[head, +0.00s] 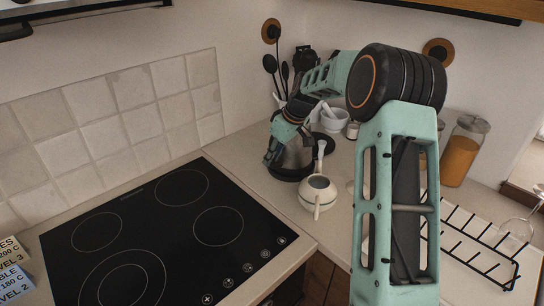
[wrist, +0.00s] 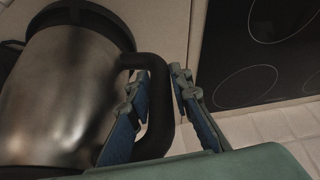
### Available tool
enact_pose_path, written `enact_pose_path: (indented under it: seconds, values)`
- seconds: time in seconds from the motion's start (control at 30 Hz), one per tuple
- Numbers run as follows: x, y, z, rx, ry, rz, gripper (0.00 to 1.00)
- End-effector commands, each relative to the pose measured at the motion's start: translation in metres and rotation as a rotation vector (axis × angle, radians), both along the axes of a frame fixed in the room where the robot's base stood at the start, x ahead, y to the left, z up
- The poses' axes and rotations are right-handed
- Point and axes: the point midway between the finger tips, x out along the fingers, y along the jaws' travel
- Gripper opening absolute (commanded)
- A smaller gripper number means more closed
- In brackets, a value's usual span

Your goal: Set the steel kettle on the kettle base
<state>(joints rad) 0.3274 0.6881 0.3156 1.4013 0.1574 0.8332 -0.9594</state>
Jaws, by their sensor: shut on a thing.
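The steel kettle (head: 296,154) is upright at the back of the counter, right of the hob, with a dark foot. Its steel body (wrist: 62,88) fills the left of the wrist view. My gripper (head: 271,155) is at the kettle's left side; in the wrist view my gripper's fingers (wrist: 162,82) are on either side of the black handle (wrist: 159,125), shut on it. A black round disc (head: 329,146), which looks like the kettle base, shows just behind and right of the kettle, partly hidden. I cannot tell whether the kettle's foot touches the counter.
A cream teapot (head: 318,195) stands close in front of the kettle. A white mortar (head: 335,120) and jars stand behind. Dark utensils (head: 285,70) rise at the back. The black hob (head: 160,235) lies left; a jar (head: 462,152) and wire rack (head: 470,240) are right.

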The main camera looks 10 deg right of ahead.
Motion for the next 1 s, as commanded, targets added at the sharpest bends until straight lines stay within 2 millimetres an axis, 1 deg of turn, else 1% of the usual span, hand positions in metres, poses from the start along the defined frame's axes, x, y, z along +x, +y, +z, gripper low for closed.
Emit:
enact_pose_path:
  seconds: [0.03,0.37,0.4,0.43,0.63,0.67,0.7,0.77,1.0]
  values:
    - [0.002,0.0,0.003,-0.001,-0.01,0.0,0.0]
    - [0.002,0.0,-0.003,-0.001,-0.01,0.0,0.0]
    - [0.002,0.0,-0.002,-0.001,-0.01,0.0,0.24]
    - [0.002,0.0,-0.002,-0.001,-0.008,0.0,0.27]
    - [0.001,0.0,-0.004,0.0,-0.004,0.0,0.27]
    - [-0.002,0.0,-0.009,0.0,0.006,0.0,0.27]
    - [-0.002,0.0,-0.008,0.001,0.005,0.0,0.27]
    - [-0.002,-0.001,-0.005,0.0,0.005,-0.001,0.27]
    - [-0.006,-0.007,0.015,0.001,0.001,-0.002,0.27]
